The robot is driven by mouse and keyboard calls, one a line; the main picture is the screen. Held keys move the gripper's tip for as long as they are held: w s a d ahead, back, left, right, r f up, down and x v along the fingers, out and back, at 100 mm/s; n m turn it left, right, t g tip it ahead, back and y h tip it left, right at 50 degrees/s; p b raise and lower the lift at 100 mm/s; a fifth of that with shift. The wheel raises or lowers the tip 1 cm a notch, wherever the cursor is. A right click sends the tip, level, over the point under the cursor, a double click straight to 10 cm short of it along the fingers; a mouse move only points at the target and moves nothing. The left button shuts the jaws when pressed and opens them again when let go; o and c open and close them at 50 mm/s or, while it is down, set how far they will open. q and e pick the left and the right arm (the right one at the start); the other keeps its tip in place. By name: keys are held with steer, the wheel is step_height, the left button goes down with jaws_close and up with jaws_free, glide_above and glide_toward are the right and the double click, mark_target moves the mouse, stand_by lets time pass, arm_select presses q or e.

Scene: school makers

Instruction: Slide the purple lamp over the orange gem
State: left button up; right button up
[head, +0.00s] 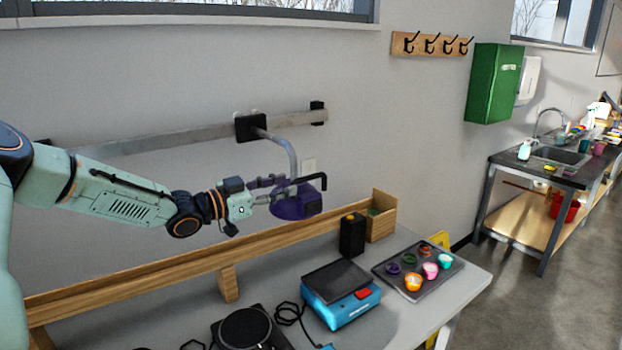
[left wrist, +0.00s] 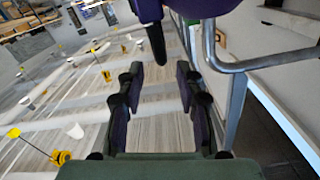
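The purple lamp (head: 290,207) hangs from a curved grey arm on a black slider (head: 249,126), which sits on a metal wall rail. A black bar handle (head: 310,179) sticks out by the lamp. My left gripper (head: 283,190) is beside the lamp. In the left wrist view its fingers (left wrist: 158,74) are apart, with the dark handle (left wrist: 156,42) near and between their tips. The lamp (left wrist: 212,6) shows at the top edge there. An orange item (head: 413,280) is on the tray, well right of the lamp; I cannot tell whether it is the gem. My right gripper is not in view.
The dark tray (head: 445,275) holds several small coloured items. A blue device with a black top (head: 340,300), a black box (head: 352,235) and a round black device (head: 243,328) stand on the grey bench. A wooden ledge (head: 190,262) runs along the back.

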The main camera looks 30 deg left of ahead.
mark_target(303, 180)
arm_select(q)
steer(key=b+x, duration=0.2)
steer(key=x, duration=0.3)
steer(key=shift+f, duration=0.2)
steer(key=shift+w+d+r, duration=0.1)
steer(key=shift+w+d, duration=0.05)
steer(key=shift+w, duration=0.7)
steer(key=shift+w+d, duration=0.35)
steer(key=shift+w, duration=0.15)
steer(key=shift+s+a, duration=0.2)
steer(key=c, duration=0.5)
steer(key=shift+d, duration=0.1)
steer(key=shift+c, duration=1.2)
steer(key=shift+w, duration=0.15)
jaws_close()
